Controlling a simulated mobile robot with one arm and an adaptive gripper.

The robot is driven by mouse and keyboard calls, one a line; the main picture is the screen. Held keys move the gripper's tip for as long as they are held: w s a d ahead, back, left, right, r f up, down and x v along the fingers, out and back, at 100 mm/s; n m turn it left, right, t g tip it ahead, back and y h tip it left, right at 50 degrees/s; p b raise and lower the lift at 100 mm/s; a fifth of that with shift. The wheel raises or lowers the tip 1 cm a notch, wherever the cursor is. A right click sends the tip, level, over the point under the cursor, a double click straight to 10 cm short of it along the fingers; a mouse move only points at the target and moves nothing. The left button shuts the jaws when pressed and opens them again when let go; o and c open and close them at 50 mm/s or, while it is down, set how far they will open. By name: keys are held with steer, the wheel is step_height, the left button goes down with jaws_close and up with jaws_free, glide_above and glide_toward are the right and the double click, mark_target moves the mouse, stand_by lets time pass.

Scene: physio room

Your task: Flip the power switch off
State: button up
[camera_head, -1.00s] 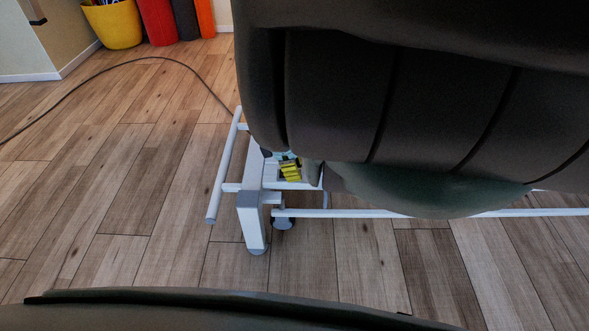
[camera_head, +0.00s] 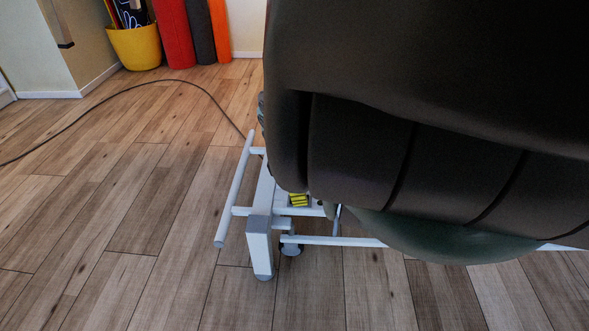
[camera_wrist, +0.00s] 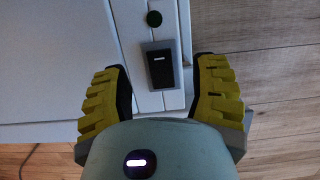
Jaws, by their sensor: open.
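The power switch (camera_wrist: 160,69) is a black rocker with a small white mark, set in a grey plate on a white surface in the wrist view. My gripper (camera_wrist: 163,88) is open, with one yellow ridged finger on each side of the switch. I cannot tell whether the fingers touch the surface. In the head view, the yellow pads of my gripper (camera_head: 299,200) show at the white frame (camera_head: 260,240) low by the floor. My dark arm hides most of that area, and the switch is not visible there.
A dark round knob (camera_wrist: 154,19) sits just beyond the switch. A dark cable (camera_head: 150,83) runs across the wooden floor to the frame. A yellow bucket (camera_head: 135,48) and a red roll (camera_head: 174,35) stand by the back wall.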

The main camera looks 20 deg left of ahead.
steer(key=v, duration=0.9)
steer(key=shift+r, duration=0.2)
steer(key=shift+d, duration=0.1)
